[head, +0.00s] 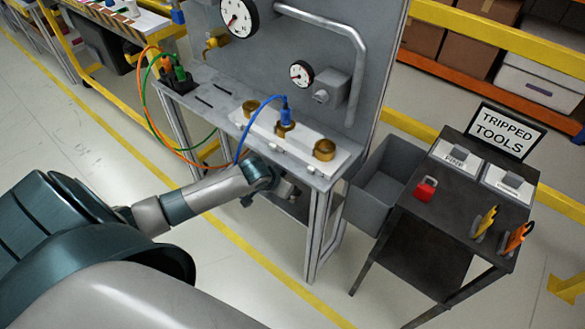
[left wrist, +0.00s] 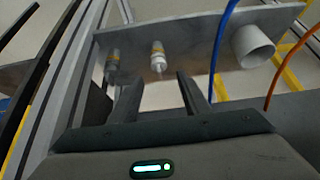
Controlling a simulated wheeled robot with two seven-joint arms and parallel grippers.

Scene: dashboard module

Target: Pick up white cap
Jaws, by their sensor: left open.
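My left gripper (left wrist: 160,92) is open and empty, with its two dark fingers apart in the left wrist view. A small fitting with a white, rounded end (left wrist: 158,57) stands just beyond the gap between the fingers, apart from them. A similar small fitting (left wrist: 112,66) is to its left. A larger white cylinder (left wrist: 254,46) lies to the right on the same grey surface. I cannot tell for sure which is the white cap. In the head view my left arm reaches to the bench's front edge, and the fingertips cannot be made out there.
A blue cable (left wrist: 222,50) and an orange cable (left wrist: 284,68) hang close to the gripper's right. The bench (head: 322,180) overhangs the lower shelf. A grey bin (head: 375,200) and a dark cart (head: 445,205) with tools stand to the right.

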